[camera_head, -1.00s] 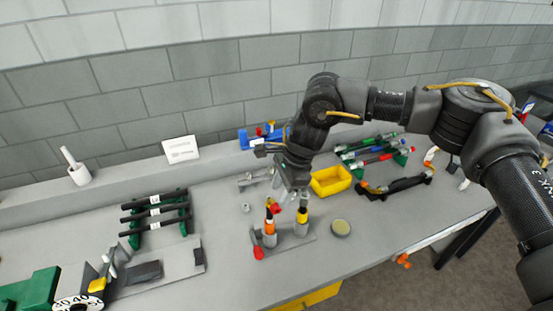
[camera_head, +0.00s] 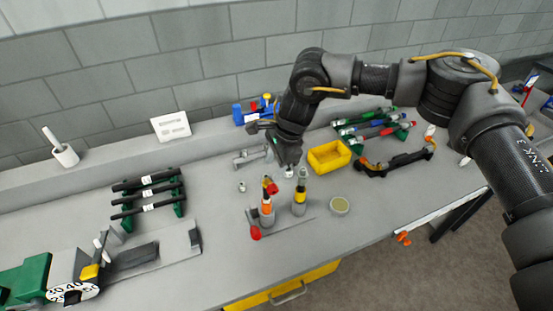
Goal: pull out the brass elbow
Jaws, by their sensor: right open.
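I cannot pick out a brass elbow for certain; at this size no fitting reads clearly as one. My right gripper (camera_head: 289,172) points down over the middle of the bench, open, with its fingertips just behind two upright tools. One tool is orange and black with a red top (camera_head: 267,210). The other is yellow and black with a grey tip (camera_head: 300,196). Both stand on a grey base plate (camera_head: 288,222). The gripper hides part of the bench behind them, and I cannot tell whether it touches anything. My left gripper is out of view.
A yellow bin (camera_head: 329,157) stands right of the gripper, a round tin (camera_head: 340,206) in front of it. A grey fitting (camera_head: 250,157) lies to the left. Racks of black bars (camera_head: 148,196) and coloured tools (camera_head: 378,130) flank the area.

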